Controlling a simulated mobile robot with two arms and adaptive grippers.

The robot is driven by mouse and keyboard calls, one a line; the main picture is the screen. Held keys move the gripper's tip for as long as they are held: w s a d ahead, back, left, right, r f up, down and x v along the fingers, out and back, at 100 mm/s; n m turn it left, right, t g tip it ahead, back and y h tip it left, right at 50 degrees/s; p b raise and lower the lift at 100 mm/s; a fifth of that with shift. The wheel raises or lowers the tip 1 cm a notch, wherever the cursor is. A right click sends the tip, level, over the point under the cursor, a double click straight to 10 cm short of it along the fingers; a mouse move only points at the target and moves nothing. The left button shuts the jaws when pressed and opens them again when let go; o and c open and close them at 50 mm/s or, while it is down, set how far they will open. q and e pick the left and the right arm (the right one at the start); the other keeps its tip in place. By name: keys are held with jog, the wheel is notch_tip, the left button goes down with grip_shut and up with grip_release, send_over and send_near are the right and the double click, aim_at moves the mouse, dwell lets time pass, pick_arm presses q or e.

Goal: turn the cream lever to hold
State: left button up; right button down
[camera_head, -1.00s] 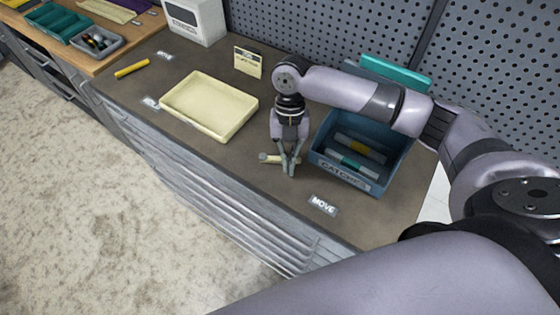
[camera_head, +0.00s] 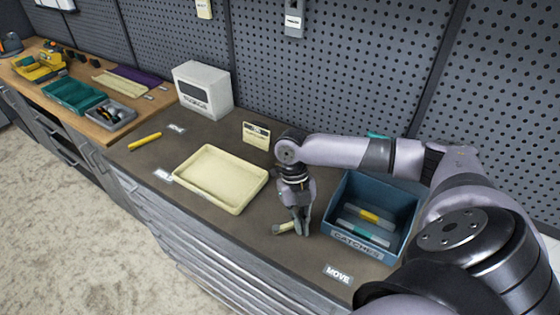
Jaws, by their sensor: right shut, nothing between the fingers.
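No lever that I can identify for certain is in view. A small cream cylindrical piece (camera_head: 284,228) lies on the dark counter just left of my right fingertips; I cannot tell whether it is a lever. My right gripper (camera_head: 301,229) points down, low over the counter, between the cream tray and the blue bin. Its fingers are shut and empty. Whether the fingertips touch the cream piece is unclear. My left gripper is not in view.
A cream tray (camera_head: 184,181) lies left of the gripper, and a blue CATCHES bin (camera_head: 357,246) stands right. A MOVE label (camera_head: 338,275) is at the front. A cream card (camera_head: 256,135) and white box (camera_head: 203,91) stand behind. A grey fixture (camera_head: 293,18) hangs on the pegboard.

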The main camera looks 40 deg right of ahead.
jog(key=shift+w+d+p, duration=0.35)
jog(key=shift+w+d, duration=0.1)
jog(key=shift+d, duration=0.1)
jog(key=shift+w+d, duration=0.25)
jog(key=shift+w, duration=0.15)
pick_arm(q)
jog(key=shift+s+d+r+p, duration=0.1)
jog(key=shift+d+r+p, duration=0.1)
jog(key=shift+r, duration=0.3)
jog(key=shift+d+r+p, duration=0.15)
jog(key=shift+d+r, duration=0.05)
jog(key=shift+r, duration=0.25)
pick_arm(e)
jog(key=shift+w+d, duration=0.15)
jog(key=shift+w, duration=0.75)
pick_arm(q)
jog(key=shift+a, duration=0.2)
